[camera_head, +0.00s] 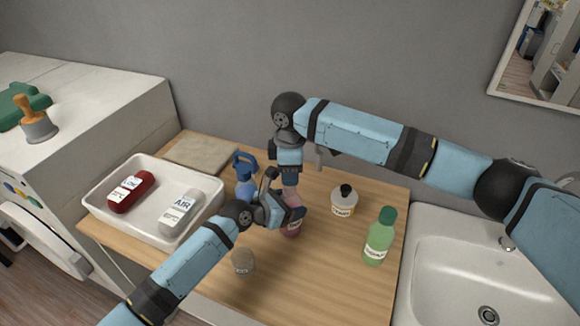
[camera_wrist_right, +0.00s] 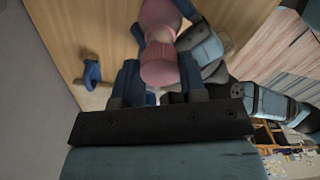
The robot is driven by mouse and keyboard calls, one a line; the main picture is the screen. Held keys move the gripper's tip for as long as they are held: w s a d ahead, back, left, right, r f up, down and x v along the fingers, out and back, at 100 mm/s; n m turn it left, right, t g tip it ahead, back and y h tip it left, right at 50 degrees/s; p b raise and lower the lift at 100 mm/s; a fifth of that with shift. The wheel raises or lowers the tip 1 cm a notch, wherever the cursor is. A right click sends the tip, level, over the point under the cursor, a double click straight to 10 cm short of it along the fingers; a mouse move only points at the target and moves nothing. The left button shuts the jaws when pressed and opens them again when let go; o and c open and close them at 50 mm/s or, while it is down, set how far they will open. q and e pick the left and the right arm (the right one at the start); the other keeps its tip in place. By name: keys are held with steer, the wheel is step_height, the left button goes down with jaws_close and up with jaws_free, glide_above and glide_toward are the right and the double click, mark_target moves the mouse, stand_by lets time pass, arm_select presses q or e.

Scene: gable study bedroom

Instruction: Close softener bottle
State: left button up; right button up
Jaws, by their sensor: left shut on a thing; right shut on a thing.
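The pink softener bottle (camera_head: 291,229) stands on the wooden counter, partly hidden by my grippers. My left gripper (camera_head: 274,212) comes from the lower left and is shut on the bottle's body. My right gripper (camera_head: 290,186) points down from above and is shut on a pink cap (camera_wrist_right: 160,66). In the right wrist view the cap is between the two fingers, in line with the bottle body (camera_wrist_right: 158,12). A pale patch shows between cap and body. I cannot tell whether the cap is seated on the neck.
A white tray (camera_head: 100,214) holds a red bottle (camera_head: 131,191) and a grey bottle (camera_head: 181,212). A blue spray bottle (camera_head: 245,178) stands close behind my left gripper. A white bottle (camera_head: 343,205), a green bottle (camera_head: 379,240) and a small grey-brown item (camera_head: 243,262) stand nearby. A sink (camera_head: 440,262) is right.

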stand_by(0.4)
steer(key=shift+f, duration=0.85)
steer(key=shift+f, duration=0.75)
arm_select(q)
jaws_close()
arm_select(e)
steer(key=o, duration=0.8)
steer(key=shift+c, duration=0.2)
steer(key=shift+o, duration=0.6)
steer(key=shift+s, duration=0.1)
